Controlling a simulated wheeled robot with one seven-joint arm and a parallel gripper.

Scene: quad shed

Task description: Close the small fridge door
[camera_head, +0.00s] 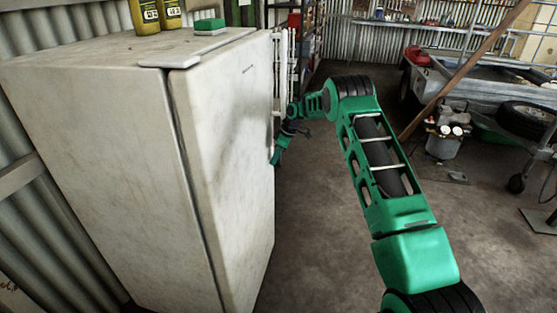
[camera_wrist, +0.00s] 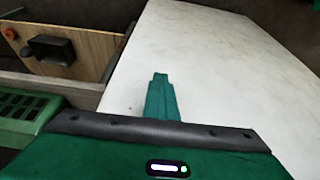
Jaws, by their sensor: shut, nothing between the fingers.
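The small fridge (camera_head: 100,150) is a worn white cabinet on the left of the head view. Its door (camera_head: 230,170) faces right, with a dark seam between door and body that looks like a narrow gap. My green gripper (camera_head: 277,158) is at the far edge of the door, partly hidden by it. In the wrist view my gripper (camera_wrist: 159,85) shows as one closed green finger shape in front of the broad white door surface (camera_wrist: 220,75). It is shut and holds nothing. I cannot tell whether it touches the door.
Yellow bottles (camera_head: 157,14) and a green sponge-like block (camera_head: 210,27) stand on the fridge top. A trailer (camera_head: 480,85) and a grey compressor-like machine (camera_head: 447,130) stand at the right. The concrete floor (camera_head: 330,240) in front of the fridge is clear. A wooden panel (camera_wrist: 65,45) shows in the wrist view.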

